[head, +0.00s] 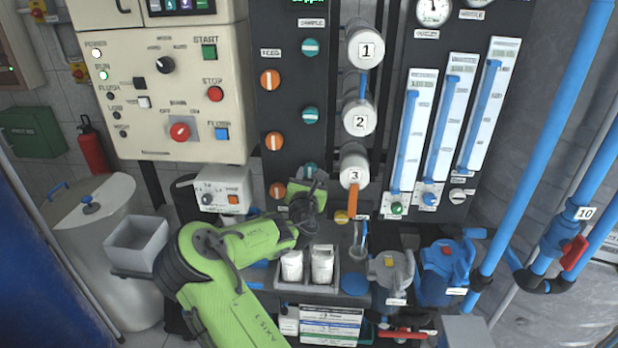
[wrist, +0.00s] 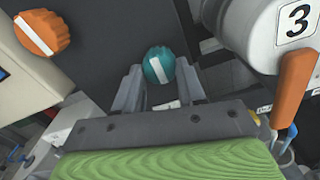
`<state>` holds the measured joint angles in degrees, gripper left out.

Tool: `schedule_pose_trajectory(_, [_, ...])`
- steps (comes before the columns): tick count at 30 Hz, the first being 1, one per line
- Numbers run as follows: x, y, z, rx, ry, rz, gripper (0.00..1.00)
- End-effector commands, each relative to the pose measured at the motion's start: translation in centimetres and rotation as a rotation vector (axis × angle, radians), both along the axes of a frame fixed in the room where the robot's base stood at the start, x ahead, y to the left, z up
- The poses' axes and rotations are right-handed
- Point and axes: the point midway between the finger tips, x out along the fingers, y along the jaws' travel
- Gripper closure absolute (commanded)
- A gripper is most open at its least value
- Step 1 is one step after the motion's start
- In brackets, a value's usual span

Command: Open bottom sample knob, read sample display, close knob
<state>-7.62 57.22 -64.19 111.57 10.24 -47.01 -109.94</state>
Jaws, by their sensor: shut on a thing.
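The bottom teal sample knob (head: 309,170) is on the dark panel, partly hidden by my gripper (head: 308,190). In the wrist view the teal knob (wrist: 158,64) sits between the two fingertips of my gripper (wrist: 158,76), which is shut on it. Its white mark slants steeply from upper left to lower right. The two upper sample knobs (head: 310,47) show horizontal white marks. The green sample display (head: 308,2) is cut off by the top edge, so its reading is not clear.
Orange feed knobs (head: 270,80) run down the left of the sample knobs. White cylinder 3 (head: 353,160), with an orange handle (head: 353,198), is close on the right. Below my gripper, a grey tray (head: 320,286) holds two white containers.

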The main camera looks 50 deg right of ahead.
Motion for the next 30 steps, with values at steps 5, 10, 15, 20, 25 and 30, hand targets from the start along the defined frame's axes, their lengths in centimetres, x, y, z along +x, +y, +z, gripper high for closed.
schedule_pose_trajectory(5, [-0.01, -0.02, 0.04, 0.051, -0.063, -0.001, 0.91])
schedule_pose_trajectory(10, [0.02, 0.0, 0.07, 0.132, -0.166, 0.0, 0.91])
schedule_pose_trajectory(15, [0.02, 0.0, 0.03, 0.23, -0.291, -0.002, 0.91])
schedule_pose_trajectory(20, [0.04, 0.02, 0.01, 0.325, -0.409, -0.002, 0.91])
schedule_pose_trajectory(25, [0.05, 0.03, -0.01, 0.427, -0.537, -0.002, 0.91])
schedule_pose_trajectory(30, [0.06, 0.02, 0.01, 0.527, -0.663, -0.001, 0.91])
